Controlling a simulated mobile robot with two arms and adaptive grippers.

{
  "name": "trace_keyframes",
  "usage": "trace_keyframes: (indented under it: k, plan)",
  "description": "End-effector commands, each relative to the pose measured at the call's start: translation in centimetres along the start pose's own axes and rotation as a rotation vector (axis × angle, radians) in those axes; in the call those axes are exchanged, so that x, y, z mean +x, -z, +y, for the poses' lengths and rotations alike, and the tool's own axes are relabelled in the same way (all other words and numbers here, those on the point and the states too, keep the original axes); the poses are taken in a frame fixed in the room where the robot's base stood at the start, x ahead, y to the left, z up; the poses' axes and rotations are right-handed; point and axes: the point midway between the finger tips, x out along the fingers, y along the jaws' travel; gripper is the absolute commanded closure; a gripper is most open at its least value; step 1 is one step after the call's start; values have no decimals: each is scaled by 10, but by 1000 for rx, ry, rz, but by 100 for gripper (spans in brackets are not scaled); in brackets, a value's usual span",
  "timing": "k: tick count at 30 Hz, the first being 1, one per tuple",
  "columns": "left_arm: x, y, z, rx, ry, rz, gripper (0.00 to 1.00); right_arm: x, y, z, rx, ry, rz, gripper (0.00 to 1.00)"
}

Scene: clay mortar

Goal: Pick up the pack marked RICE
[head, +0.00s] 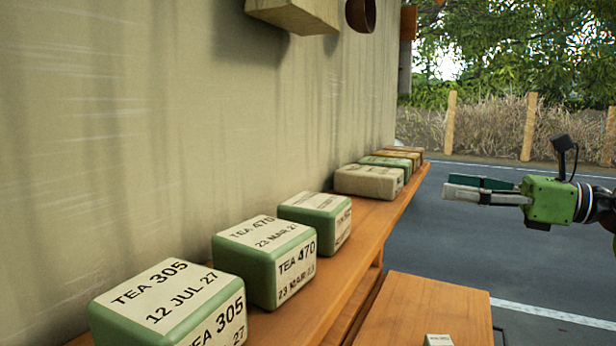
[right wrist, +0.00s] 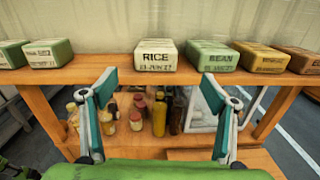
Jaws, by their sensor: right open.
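The cream pack marked RICE (right wrist: 156,56) sits on the wooden shelf in the right wrist view, centred ahead between my open fingers. A pale pack (head: 368,181) in the head view fits it by colour and place in the row, but its label cannot be read there. My right gripper (right wrist: 160,88) is open and empty, short of the shelf and apart from the pack. In the head view, the right gripper (head: 460,187) hangs over open ground to the right of the shelf. My left gripper is not in view.
A green BEAN pack (right wrist: 212,56) stands close right of RICE, then a yellow pack (right wrist: 262,58). Green TEA packs (head: 265,260) stand nearer on the shelf (head: 345,250). Bottles and jars (right wrist: 135,110) stand below it. A wall rises behind.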

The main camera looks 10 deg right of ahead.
Motion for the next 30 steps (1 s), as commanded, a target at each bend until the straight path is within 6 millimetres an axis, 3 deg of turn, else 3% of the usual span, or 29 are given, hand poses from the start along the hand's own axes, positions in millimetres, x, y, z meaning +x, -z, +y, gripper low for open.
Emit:
trace_keyframes:
  k: [2,5,12,23,30]
  plan:
    - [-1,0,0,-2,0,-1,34,-4,-7,5,-47,7,22,21]
    - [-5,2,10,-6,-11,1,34,5,-9,6,-59,6,29,21]
    - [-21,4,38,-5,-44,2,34,53,-10,7,-55,2,26,21]
    - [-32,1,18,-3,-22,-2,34,88,-8,8,-53,5,25,21]
    - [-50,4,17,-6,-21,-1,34,124,-9,12,-51,4,24,21]
